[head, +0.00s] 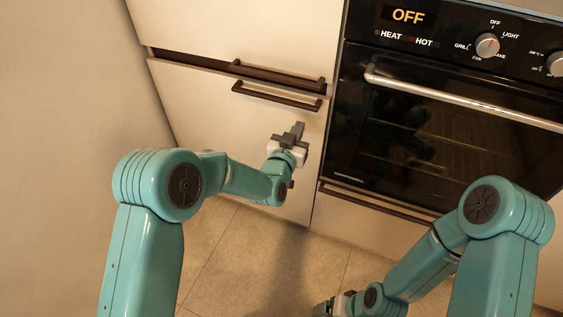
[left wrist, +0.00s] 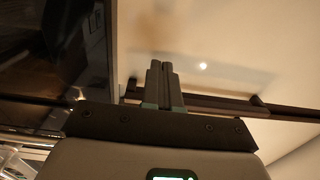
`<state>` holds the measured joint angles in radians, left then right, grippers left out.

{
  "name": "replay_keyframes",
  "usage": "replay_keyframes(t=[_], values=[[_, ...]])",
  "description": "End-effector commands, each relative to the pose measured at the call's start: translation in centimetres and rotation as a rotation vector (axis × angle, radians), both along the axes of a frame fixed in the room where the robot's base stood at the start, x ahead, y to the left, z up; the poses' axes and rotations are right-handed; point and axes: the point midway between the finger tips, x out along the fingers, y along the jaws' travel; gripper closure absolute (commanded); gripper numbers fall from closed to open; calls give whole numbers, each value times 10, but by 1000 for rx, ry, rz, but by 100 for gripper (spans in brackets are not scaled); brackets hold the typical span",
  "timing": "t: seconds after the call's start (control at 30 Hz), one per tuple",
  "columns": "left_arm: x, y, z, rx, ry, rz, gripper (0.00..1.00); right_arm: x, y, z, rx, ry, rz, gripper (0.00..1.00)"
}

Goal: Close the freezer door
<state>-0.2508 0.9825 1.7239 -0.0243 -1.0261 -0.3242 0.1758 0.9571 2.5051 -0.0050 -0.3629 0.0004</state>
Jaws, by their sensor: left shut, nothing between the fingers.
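The freezer door (head: 210,120) is the cream lower panel left of the oven, with a dark bar handle (head: 277,95) near its top. A dark gap shows along its top edge under the upper panel, and I cannot tell how far the door stands out. My left gripper (head: 298,130) is shut and empty, in front of the door below the right end of the handle. In the left wrist view my left gripper's fingers (left wrist: 160,70) are together, with a dark handle bar (left wrist: 215,103) behind them. My right gripper (head: 325,308) is low at the bottom edge, mostly cut off.
The upper cream panel (head: 235,30) has its own dark handle (head: 275,73) just above the freezer's. A black oven (head: 440,130) with a metal bar handle (head: 460,97) stands to the right. A plain wall is at the left. The tiled floor (head: 240,260) in front is clear.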

Motion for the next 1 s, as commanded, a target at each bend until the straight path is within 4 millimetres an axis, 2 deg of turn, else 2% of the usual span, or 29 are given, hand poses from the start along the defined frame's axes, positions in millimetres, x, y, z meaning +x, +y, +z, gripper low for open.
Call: replay_keyframes(t=[0.03, 0.27, 0.63, 0.87, 0.93, 1.0], values=[[1, 1, -1, 0, 1, 0, 100, 0, 0, -2, 0, 0, 0, 14], [-26, 10, -1, 0, 3, 0, 100, 0, 0, 0, 0, 0, 0, 14], [-83, 29, -1, 0, 3, 1, 100, 0, 0, 1, 0, 0, 0, 14], [-94, 33, -1, 0, 2, 2, 100, 0, 0, 1, 0, 0, 0, 14], [-92, 40, -5, 0, 9, 16, 100, 0, 0, 1, 0, 0, 0, 14], [-89, 60, -17, 2, 32, 54, 100, 0, 0, 1, 0, 0, 0, 14]])
